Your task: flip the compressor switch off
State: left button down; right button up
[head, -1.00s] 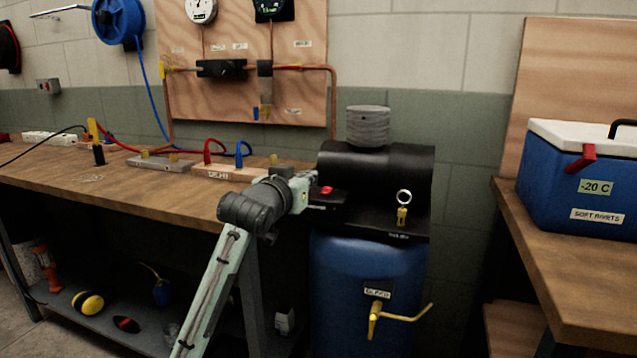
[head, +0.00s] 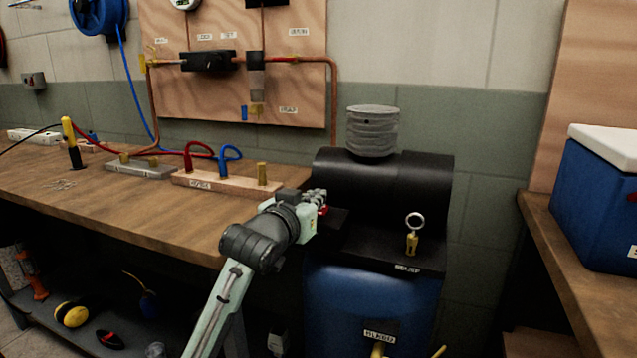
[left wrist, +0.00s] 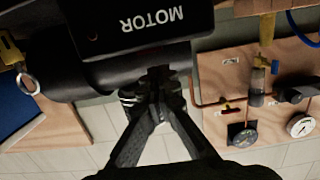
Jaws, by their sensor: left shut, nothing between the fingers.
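The compressor has a black motor cylinder (head: 385,175) on a blue tank (head: 372,300), against the wall right of the workbench. A small red part (head: 323,210), which looks like the switch, shows at the left end of its black box. My left gripper (head: 320,197) is at that end, right by the red part; I cannot tell whether they touch. In the left wrist view, upside down, the black box (left wrist: 140,30) reads MOTOR. My left gripper (left wrist: 158,80) is shut and empty just below it there. The switch's position cannot be made out. My right gripper is out of view.
A wooden workbench (head: 130,205) with hose manifolds stands left of the compressor. A ring-pull brass valve (head: 412,240) sits on the compressor's front. A blue cooler (head: 600,205) stands on a right-hand bench. A gauge board (head: 230,90) hangs behind.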

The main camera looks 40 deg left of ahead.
pick_arm(q)
jog(key=shift+f, duration=0.7)
